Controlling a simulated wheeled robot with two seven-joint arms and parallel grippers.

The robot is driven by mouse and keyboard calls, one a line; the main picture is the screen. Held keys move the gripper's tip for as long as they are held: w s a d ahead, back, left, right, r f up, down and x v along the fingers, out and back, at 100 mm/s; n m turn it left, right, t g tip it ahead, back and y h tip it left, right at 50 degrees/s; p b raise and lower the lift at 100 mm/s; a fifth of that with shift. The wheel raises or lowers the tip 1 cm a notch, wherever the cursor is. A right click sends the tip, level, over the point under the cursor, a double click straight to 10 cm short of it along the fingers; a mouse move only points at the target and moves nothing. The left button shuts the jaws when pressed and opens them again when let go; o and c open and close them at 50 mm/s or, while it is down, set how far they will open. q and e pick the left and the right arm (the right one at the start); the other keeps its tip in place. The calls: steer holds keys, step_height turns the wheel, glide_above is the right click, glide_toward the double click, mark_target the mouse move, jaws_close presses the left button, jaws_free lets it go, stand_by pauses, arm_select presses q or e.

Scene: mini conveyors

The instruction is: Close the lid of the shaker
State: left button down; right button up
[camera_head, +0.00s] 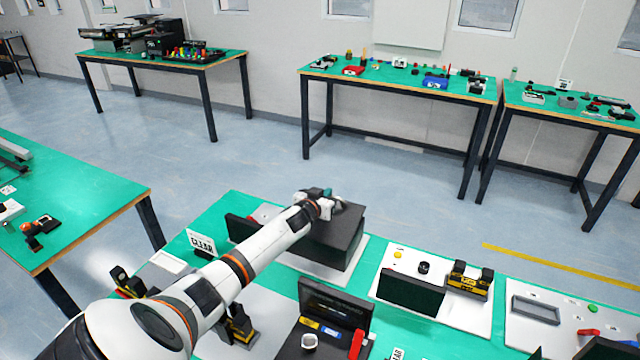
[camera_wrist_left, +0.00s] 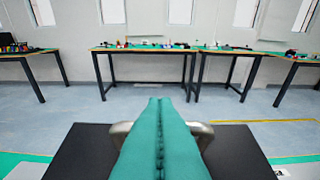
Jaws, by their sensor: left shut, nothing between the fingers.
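A black box-shaped unit (camera_head: 345,250), which I take to be the shaker, stands on a white board on the near green table. Its top looks flat and dark; whether its lid is fully down I cannot tell. My left gripper (camera_head: 327,194) is over the far part of that top, with its teal fingers together and empty. In the left wrist view the shut fingers (camera_wrist_left: 160,103) point forward above the dark surface (camera_wrist_left: 75,150), and the gap beneath them cannot be judged. My arm hides part of the box's left side. My right gripper is not seen.
A CLEAR sign (camera_head: 201,243) stands left of the box. A white board with a black panel (camera_head: 411,293) lies to the right. Floor is free behind the table.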

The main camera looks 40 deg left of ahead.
arm_select(q)
steer(key=shift+w+a+f+b, duration=0.1)
steer(key=shift+w+f+b, duration=0.15)
steer(key=shift+f, duration=0.25)
steer(key=shift+w+f+b, duration=0.25)
steer(key=shift+f, duration=0.2)
steer(key=shift+w+a+f+b, duration=0.15)
steer(key=shift+w+f+b, duration=0.25)
steer(key=shift+f+b, duration=0.25)
steer(key=shift+r, duration=0.15)
